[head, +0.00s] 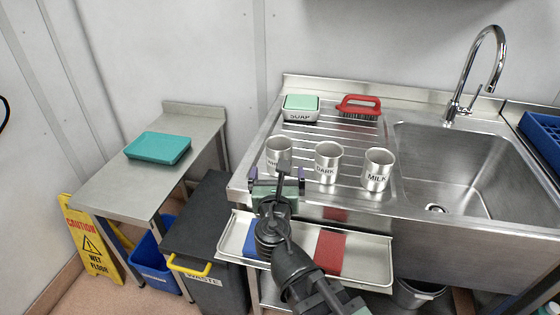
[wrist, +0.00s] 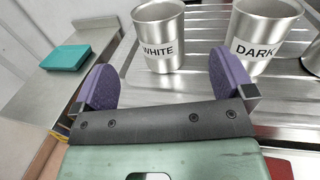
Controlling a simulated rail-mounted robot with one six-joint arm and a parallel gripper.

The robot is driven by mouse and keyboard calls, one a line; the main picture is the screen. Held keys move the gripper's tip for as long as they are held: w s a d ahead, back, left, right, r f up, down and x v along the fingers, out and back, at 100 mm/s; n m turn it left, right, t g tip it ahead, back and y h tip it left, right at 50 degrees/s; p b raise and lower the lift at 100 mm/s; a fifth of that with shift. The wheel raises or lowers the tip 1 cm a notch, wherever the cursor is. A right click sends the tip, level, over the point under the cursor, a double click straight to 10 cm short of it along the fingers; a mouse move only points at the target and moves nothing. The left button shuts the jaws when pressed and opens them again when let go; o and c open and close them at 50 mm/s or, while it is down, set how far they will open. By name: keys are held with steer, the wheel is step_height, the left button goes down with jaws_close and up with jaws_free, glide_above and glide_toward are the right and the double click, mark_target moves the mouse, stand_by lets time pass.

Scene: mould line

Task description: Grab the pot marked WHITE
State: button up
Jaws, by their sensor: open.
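The pot marked WHITE (wrist: 160,30) is a silver metal pot standing upright on the ribbed drainboard. In the head view the same pot (head: 278,152) is the leftmost of three, its label partly covered by my arm. My gripper (head: 278,184) is in front of it at the drainboard's front edge. In the wrist view my gripper (wrist: 166,82) is open and empty. Its purple-padded fingers point toward the WHITE pot, which stands beyond the tips, roughly between them. No contact shows.
The DARK pot (head: 326,162) stands close to the right, then the MILK pot (head: 377,169). A soap box (head: 301,108) and red brush (head: 358,107) lie behind. The sink basin (head: 455,165) is at right. A tray (head: 377,250) hangs below the front edge.

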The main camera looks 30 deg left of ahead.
mark_target(280, 141)
steer(key=x, duration=1)
steer(key=shift+w+a, duration=0.15)
steer(key=shift+w, duration=0.15)
steer(key=c, duration=1)
steer(key=shift+r, duration=0.15)
step_height(280, 141, up, 20)
steer(key=p, duration=2)
